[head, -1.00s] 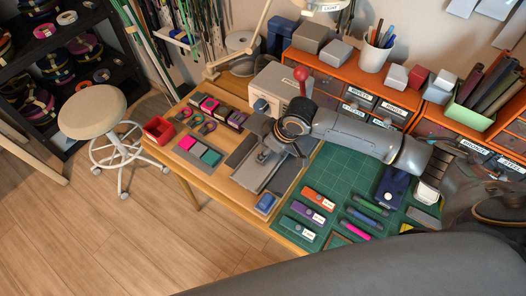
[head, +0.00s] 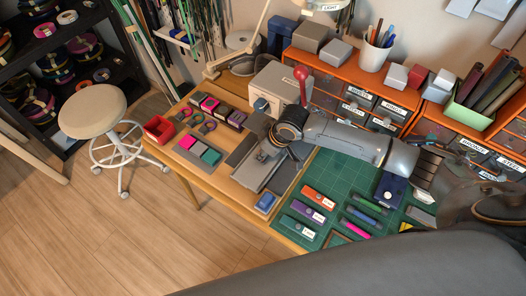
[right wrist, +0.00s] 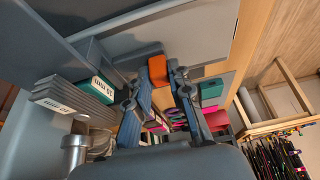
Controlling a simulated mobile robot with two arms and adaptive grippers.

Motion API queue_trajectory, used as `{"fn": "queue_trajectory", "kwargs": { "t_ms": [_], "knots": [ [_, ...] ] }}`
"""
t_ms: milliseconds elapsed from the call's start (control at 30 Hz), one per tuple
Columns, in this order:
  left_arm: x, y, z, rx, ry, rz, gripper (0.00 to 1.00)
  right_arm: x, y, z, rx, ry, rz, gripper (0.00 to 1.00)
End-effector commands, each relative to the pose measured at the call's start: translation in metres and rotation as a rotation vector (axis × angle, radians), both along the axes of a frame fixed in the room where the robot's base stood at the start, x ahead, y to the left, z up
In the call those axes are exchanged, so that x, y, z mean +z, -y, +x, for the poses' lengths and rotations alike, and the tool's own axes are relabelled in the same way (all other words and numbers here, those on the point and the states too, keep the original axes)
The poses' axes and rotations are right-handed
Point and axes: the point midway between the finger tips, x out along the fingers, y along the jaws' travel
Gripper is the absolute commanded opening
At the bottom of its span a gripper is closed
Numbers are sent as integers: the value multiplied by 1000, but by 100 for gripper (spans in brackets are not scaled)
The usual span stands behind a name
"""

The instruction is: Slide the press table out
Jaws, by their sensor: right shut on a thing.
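In the right wrist view, my right gripper's fingers (right wrist: 154,75) are closed around an orange block (right wrist: 157,70) beside grey press parts. How the block joins the press table is hard to see. My left gripper is not in view.
A blue block (head: 265,203) sits near the table's front edge. A green cutting mat (head: 338,172) with several labelled pieces lies to the right. A tray of coloured samples (head: 197,152) and a red box (head: 159,130) are left.

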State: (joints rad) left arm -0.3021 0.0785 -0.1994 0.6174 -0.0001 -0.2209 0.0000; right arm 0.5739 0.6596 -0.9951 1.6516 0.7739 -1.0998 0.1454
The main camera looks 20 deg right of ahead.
Motion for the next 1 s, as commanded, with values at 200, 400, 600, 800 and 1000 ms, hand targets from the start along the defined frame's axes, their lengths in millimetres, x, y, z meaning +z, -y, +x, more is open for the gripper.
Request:
{"fn": "queue_trajectory", "kwargs": {
  "t_ms": [200, 400, 600, 800, 1000],
  "knots": [
    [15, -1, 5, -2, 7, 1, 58, 3, -16, -12, 3, -5, 3, 0],
    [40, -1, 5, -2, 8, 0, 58, 5, -48, -38, 3, -7, 5, 0],
    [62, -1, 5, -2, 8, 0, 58, 4, -83, -65, 3, -7, 5, 0],
    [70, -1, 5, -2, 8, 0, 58, 1, -102, -81, 1, -5, 1, 0],
    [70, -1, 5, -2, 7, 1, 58, -1, -105, -82, 1, -3, 3, 0]
  ]
}}
